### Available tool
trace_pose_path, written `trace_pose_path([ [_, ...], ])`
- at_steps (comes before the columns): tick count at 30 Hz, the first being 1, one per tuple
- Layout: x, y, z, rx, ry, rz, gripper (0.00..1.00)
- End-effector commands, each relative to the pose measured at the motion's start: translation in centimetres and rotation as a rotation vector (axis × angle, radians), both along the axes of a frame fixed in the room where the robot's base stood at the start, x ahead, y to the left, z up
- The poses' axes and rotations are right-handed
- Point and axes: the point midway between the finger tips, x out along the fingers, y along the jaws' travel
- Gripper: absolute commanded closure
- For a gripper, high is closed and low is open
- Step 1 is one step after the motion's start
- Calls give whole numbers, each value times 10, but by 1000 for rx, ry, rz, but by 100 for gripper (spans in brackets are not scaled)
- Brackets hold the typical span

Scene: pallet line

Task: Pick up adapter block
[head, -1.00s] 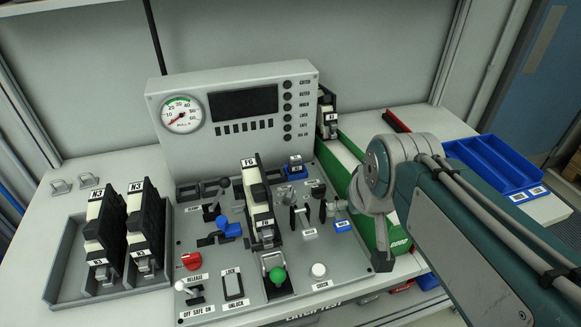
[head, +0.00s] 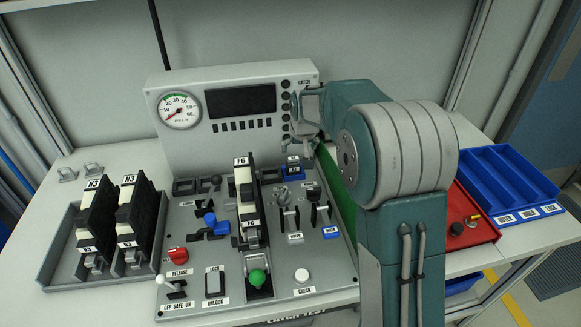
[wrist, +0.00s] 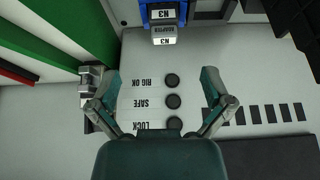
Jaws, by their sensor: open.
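The adapter block appears to be the small blue block with a white N3 label (head: 293,171), seated at the back of the grey test panel. In the wrist view the blue block (wrist: 163,14) is at the top edge, label upside down, and partly cut off. My gripper (head: 306,138) is in front of the console's right-hand button column, just above and behind the block in the head view. In the wrist view my gripper (wrist: 150,85) has its fingers spread wide with nothing between them. The fingers do not touch the block.
The upright console (head: 240,130) with gauge and buttons stands close by. Levers and the tall F6 module (head: 246,200) crowd the panel. A green bin (head: 335,190) is to the right, partly hidden by my arm. A red tray (head: 470,215) and blue tray (head: 500,180) lie farther right.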

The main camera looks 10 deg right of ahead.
Motion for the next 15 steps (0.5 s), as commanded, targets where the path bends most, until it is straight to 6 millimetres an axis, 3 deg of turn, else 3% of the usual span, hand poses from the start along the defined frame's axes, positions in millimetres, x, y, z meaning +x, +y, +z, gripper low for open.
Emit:
trace_pose_path([
  [15, 30, 0, -59, 0, 3, 0, 0],
])
